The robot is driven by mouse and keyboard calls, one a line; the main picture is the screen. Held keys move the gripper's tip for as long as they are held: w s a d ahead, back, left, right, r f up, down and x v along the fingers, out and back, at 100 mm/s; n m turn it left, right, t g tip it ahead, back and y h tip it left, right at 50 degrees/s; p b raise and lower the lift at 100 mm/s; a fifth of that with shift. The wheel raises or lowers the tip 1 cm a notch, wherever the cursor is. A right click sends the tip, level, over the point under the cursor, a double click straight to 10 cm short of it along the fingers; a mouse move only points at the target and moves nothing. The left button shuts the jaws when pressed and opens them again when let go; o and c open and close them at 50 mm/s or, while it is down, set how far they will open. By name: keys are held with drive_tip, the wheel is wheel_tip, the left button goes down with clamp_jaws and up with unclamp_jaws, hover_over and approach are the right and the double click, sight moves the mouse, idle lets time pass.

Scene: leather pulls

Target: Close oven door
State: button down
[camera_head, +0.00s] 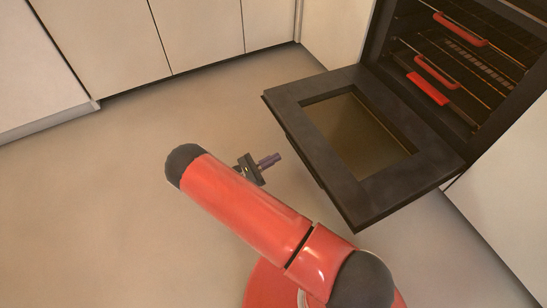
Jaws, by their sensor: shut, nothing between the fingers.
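The oven door (291,112) is dark with a glass window (357,136). It hangs open, folded down to about level, with its hinge side at the oven (407,104) at the upper right. The oven's inside is open to view. My gripper (273,159) shows just beyond my red arm, left of the door's outer edge. It is shut and empty, and its fingers point right toward the door's outer edge. A small gap shows between the fingertips and the door in the picture. The underside of the door is mostly hidden.
Wire racks with red handles (432,72) sit inside the oven. Pale cabinets (200,35) line the back, and a white panel (510,190) stands right of the oven. The floor (90,200) left of my arm is clear.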

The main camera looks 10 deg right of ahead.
drive_tip(key=x, duration=0.7)
drive_tip(key=shift+d, duration=0.2)
drive_tip(key=shift+r, duration=0.1)
